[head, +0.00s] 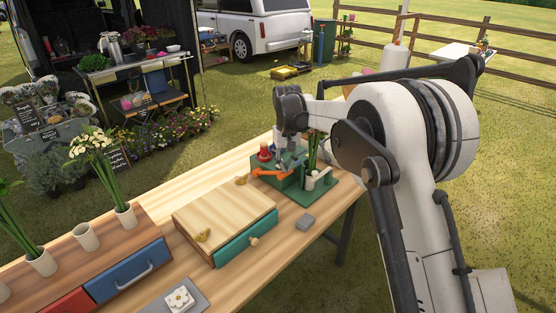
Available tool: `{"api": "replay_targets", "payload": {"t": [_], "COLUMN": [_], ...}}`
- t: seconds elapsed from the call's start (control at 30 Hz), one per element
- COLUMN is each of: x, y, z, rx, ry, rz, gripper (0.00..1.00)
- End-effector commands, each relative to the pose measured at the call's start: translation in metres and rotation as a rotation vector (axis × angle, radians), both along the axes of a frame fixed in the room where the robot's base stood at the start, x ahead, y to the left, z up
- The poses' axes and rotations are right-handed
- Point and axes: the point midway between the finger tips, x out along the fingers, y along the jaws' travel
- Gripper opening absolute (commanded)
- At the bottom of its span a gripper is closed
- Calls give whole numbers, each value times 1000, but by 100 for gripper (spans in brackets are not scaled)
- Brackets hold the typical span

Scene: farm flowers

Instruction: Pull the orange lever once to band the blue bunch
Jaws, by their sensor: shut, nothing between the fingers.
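The orange lever (267,174) sticks out at the front left of a green banding machine (290,184) on the wooden table. My gripper (291,147) points down over the machine, shut and empty, above and to the right of the lever. I cannot tell whether it touches any part of the machine. Green stems (312,150) of a bunch stand upright at the machine's right side. Their flower heads are hidden behind my arm, so I cannot see whether they are blue.
A red knob (265,154) sits at the machine's back left. A wooden box with a green drawer (246,239) stands in front, with a grey block (305,222) to its right. White flowers (91,143) stand in a cup at left. The table's front right is mostly clear.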

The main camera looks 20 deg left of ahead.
Motion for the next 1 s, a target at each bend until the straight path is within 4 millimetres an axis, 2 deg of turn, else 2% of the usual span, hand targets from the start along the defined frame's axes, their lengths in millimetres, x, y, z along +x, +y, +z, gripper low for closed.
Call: {"api": "replay_targets", "payload": {"t": [0.13,0.57,1.0], "x": [-2,-2,-6], "y": [-4,-5,-13], "z": [-9,-11,-39], "rx": [1,1,1], "ry": [-1,-1,-1], "rz": [0,0,0], "gripper": [0,0,0]}}
